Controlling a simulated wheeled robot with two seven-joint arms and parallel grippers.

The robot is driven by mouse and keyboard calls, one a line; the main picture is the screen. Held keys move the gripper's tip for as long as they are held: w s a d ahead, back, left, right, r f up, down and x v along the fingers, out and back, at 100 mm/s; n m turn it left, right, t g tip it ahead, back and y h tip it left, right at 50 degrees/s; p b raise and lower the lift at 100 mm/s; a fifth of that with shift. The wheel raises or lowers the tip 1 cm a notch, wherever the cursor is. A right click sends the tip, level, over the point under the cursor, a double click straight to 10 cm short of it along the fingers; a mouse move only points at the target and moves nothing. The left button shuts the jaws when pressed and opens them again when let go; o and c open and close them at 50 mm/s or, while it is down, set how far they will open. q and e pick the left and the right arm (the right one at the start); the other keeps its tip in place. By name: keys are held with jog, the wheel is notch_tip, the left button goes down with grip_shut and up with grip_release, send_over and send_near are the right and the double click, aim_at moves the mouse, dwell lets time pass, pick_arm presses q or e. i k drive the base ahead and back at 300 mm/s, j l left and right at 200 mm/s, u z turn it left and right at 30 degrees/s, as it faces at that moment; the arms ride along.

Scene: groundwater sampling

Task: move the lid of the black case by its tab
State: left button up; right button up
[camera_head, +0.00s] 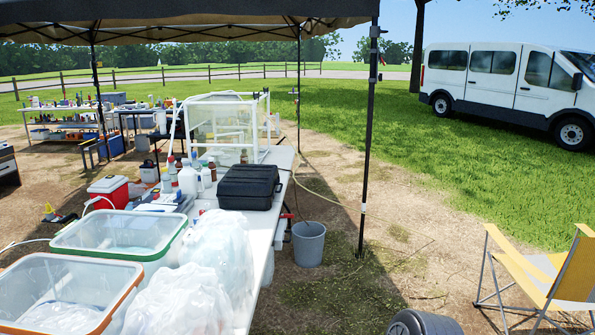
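The black case (249,187) sits on the white table, close to its right edge. Its lid looks closed. The tab on the lid is too small to make out from here. Neither of my grippers shows in the head view.
The white table (262,235) also holds bottles (188,180), clear plastic bags (222,250), a green-rimmed tub (120,233) and an orange-rimmed tub (65,295). A grey bucket (308,244) stands right of it, near a canopy pole (369,130). A yellow chair (540,270) stands at right.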

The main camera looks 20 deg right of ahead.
aim_at(258, 180)
jog(key=i+l, duration=0.45)
jog(key=i+l+z, duration=0.1)
jog(key=i+l, duration=0.3)
jog(key=i, duration=0.2)
jog(key=i+l, duration=0.4)
jog(key=i, duration=0.15)
jog(key=i+l, duration=0.3)
jog(key=l, duration=0.2)
jog(key=i+l+u, duration=0.15)
jog(key=i+l, duration=0.5)
jog(key=l, duration=0.35)
jog(key=i+l+u, duration=0.15)
jog(key=i+l, duration=0.15)
jog(key=l, duration=0.2)
jog(key=i+l, duration=0.25)
jog(key=l, duration=0.3)
jog(key=i+l+u, duration=0.15)
jog(key=i+l, duration=0.15)
jog(key=l, duration=0.25)
jog(key=i+l, duration=0.25)
jog(key=l, duration=0.3)
jog(key=i+l+u, duration=0.15)
jog(key=l, duration=0.45)
jog(key=i, duration=0.05)
